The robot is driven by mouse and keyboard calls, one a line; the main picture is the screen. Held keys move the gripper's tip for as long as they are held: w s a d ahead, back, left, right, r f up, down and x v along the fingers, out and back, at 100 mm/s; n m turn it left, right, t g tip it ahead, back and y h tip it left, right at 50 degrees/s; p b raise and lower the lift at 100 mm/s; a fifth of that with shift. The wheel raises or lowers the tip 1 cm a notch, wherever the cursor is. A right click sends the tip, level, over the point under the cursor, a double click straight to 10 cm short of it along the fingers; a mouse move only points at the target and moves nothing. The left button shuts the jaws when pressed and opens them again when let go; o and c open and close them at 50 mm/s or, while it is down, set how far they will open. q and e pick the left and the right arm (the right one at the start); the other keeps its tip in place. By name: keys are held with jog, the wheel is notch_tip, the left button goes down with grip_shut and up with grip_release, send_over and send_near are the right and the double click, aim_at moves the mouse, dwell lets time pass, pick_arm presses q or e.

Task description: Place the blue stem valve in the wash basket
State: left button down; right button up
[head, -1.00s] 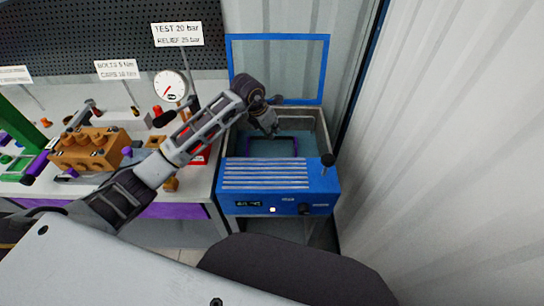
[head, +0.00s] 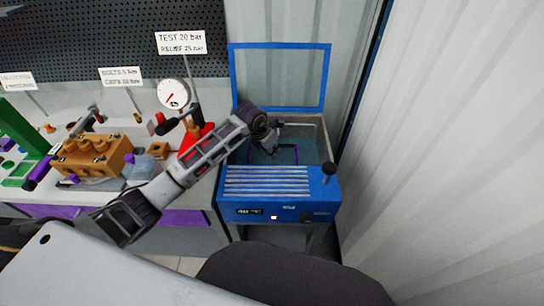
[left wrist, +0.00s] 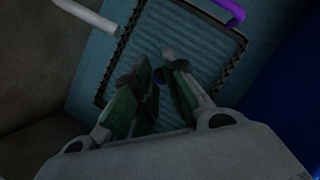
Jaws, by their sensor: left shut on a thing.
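My left gripper (head: 270,143) reaches down into the open tank of the blue washer (head: 280,195). It also shows in the left wrist view (left wrist: 165,62), with its fingers close together. Below is the wash basket, with a ribbed floor and dark mesh edge (left wrist: 105,70) and a purple handle (left wrist: 230,10). The basket's purple rim (head: 297,153) shows beside the gripper in the head view. My right gripper is out of view.
The washer's blue-framed lid (head: 280,45) stands open behind the tank. A pale bar (left wrist: 88,15) crosses near the basket in the left wrist view. The bench to the left holds an orange pump block (head: 90,152) and a gauge (head: 173,94). A corrugated wall (head: 440,150) stands at right.

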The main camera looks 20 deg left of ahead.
pick_arm(q)
jog(key=shift+f, duration=1.85)
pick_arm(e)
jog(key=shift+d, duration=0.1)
pick_arm(q)
jog(key=shift+f, duration=0.1)
jog(key=c, duration=1.5)
grip_release()
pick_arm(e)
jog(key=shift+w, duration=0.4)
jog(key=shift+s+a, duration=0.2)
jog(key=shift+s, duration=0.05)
